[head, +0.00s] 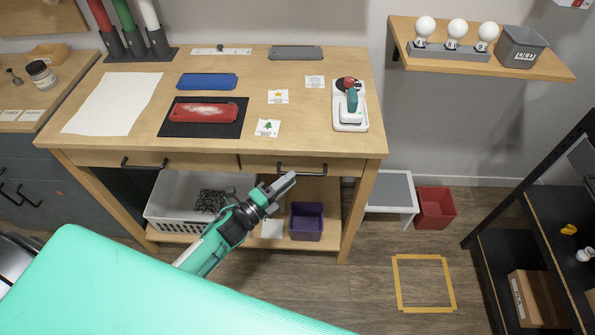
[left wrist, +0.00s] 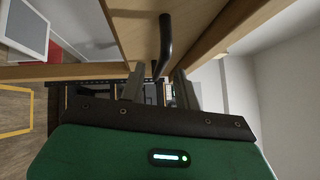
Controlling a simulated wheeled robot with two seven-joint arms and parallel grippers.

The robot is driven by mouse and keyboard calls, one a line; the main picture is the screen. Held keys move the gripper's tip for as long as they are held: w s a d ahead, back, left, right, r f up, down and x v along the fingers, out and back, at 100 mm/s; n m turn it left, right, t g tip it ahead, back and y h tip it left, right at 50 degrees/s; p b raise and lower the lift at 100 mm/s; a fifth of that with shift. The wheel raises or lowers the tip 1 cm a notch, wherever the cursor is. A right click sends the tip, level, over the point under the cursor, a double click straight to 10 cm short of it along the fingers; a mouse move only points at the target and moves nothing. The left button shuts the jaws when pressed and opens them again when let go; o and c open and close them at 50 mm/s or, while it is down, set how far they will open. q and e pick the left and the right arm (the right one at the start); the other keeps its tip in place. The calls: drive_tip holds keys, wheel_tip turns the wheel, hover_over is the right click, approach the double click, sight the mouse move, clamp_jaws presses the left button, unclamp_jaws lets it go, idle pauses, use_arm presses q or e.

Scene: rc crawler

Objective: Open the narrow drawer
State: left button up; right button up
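The workbench has two drawers side by side under its top. The narrower drawer (head: 262,164) is on the right and looks shut, its front flush with the bench. Its dark bar handle (head: 302,170) also shows in the left wrist view (left wrist: 164,42). My left gripper (head: 288,183) is just below and in front of this handle, near its left end. In the left wrist view my left gripper (left wrist: 158,86) has its fingers apart, with the handle showing between and beyond them; contact cannot be told. My right gripper is not in view.
The wider drawer's handle (head: 144,163) is to the left. A grey-white basket (head: 170,215) and a purple bin (head: 306,222) stand on the lower shelf. A red phone-like case (head: 204,113) lies on a black mat on the benchtop.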

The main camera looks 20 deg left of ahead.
sight(298, 173)
use_arm(q)
drive_tip(key=shift+x, duration=2.05)
drive_tip(key=shift+s, duration=0.1)
clamp_jaws()
